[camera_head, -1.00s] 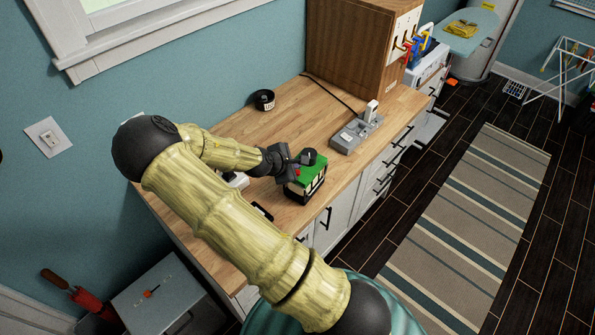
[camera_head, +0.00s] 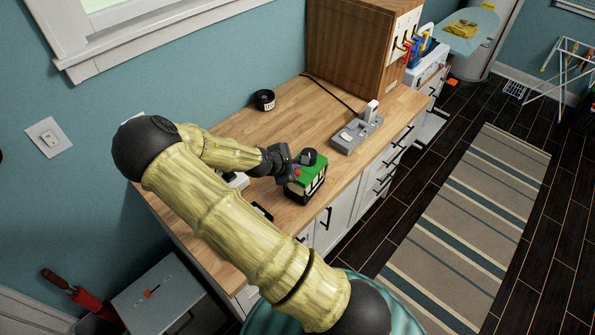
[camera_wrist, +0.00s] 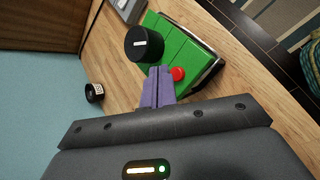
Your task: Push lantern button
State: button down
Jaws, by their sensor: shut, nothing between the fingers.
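The lantern (camera_head: 305,178) is a green-topped box with a black and pale front, standing on the wooden counter near its front edge. In the wrist view its green top (camera_wrist: 172,45) carries a black knob (camera_wrist: 144,44) with a white mark and a red button (camera_wrist: 178,74). My gripper (camera_head: 294,165) is at the lantern's left side, over its top. In the wrist view the purple fingers of my gripper (camera_wrist: 159,72) are together and empty. Their tips are just left of the red button and below the knob. I cannot tell whether they touch the lantern.
The wooden counter (camera_head: 235,122) has clear room behind the lantern. A black round container (camera_head: 264,99) stands near the wall. A grey tray-like device (camera_head: 352,136) lies to the right, before a wooden cabinet (camera_head: 348,50). Small items partly behind my arm lie left of the lantern.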

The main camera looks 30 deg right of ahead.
jog(key=shift+f, duration=0.45)
jog(key=shift+f+b, duration=0.3)
jog(key=shift+f, duration=0.15)
dwell(0.8)
jog(key=shift+r, duration=0.1)
jog(key=shift+r+p, duration=0.85)
jog(key=shift+p, duration=0.05)
jog(key=shift+r, duration=0.1)
notch_tip(320, 180, up, 6)
jog(key=p, duration=0.5)
dwell(0.3)
